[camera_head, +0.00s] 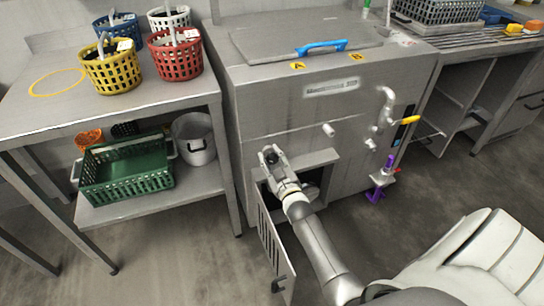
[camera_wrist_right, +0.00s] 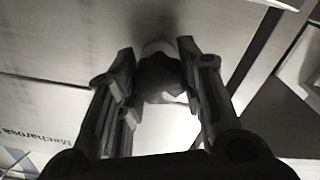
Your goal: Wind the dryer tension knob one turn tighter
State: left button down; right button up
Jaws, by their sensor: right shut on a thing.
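The dryer is the big steel machine (camera_head: 290,110) with a blue-handled lid and a label on its front. My right gripper (camera_head: 270,155) reaches its front face at the left, above the open lower door. In the right wrist view my right gripper (camera_wrist_right: 158,70) has its two fingers on either side of a dark round knob (camera_wrist_right: 160,82) on a pale stem or base. The gripper is shut on this knob. The fingers mostly hide the knob in the head view, and no marking for its angle shows. My left gripper is not in view.
The small lower door (camera_head: 268,238) hangs open below my right wrist. A pipe with a yellow lever (camera_head: 408,120) and a purple valve (camera_head: 380,182) stick out to the right. A steel table (camera_head: 110,108) with coloured baskets stands left.

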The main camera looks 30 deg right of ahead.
dwell(0.3)
jog(key=shift+f, duration=0.1)
jog(key=o, duration=1)
jog(key=shift+o, duration=0.2)
jog(key=shift+s, duration=0.15)
jog(key=v, duration=1.1)
jog(key=shift+s+a, duration=0.2)
jog(key=shift+s, duration=0.2)
